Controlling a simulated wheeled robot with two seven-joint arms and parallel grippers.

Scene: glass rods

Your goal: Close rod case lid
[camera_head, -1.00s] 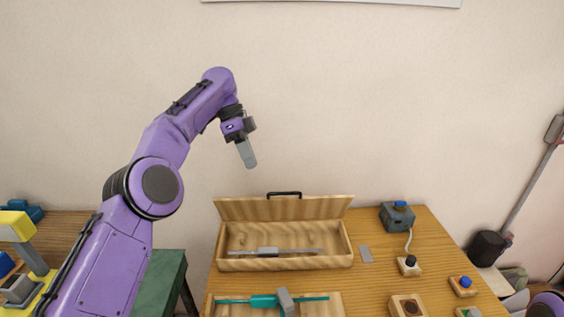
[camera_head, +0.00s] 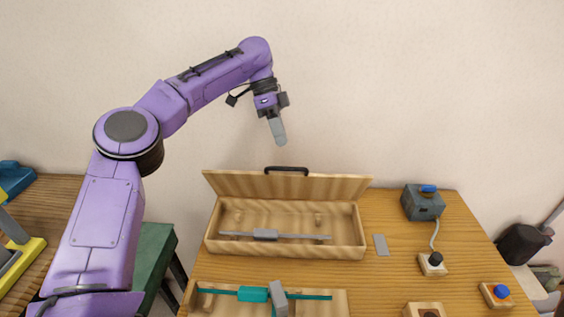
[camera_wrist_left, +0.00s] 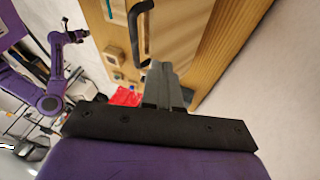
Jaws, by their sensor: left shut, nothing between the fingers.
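The wooden rod case (camera_head: 290,247) stands at the back of the table. Its lid (camera_head: 335,188) is open and tilted up at the back, with a black handle (camera_head: 287,169) on its top edge. A grey rod with a thicker grey middle (camera_head: 265,234) lies inside the case. My left gripper (camera_head: 279,138) hangs shut and empty above the lid, a little left of the handle and apart from it. In the left wrist view the shut fingers (camera_wrist_left: 163,75) show close to the black handle (camera_wrist_left: 138,35). My right gripper is not in view.
A second wooden tray (camera_head: 335,302) with a teal rod (camera_head: 252,294) lies in front of the case. To the right are a grey box with a blue button (camera_head: 422,204), a black-knobbed block (camera_head: 432,264) and a flat grey plate (camera_head: 381,245). A wall rises behind.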

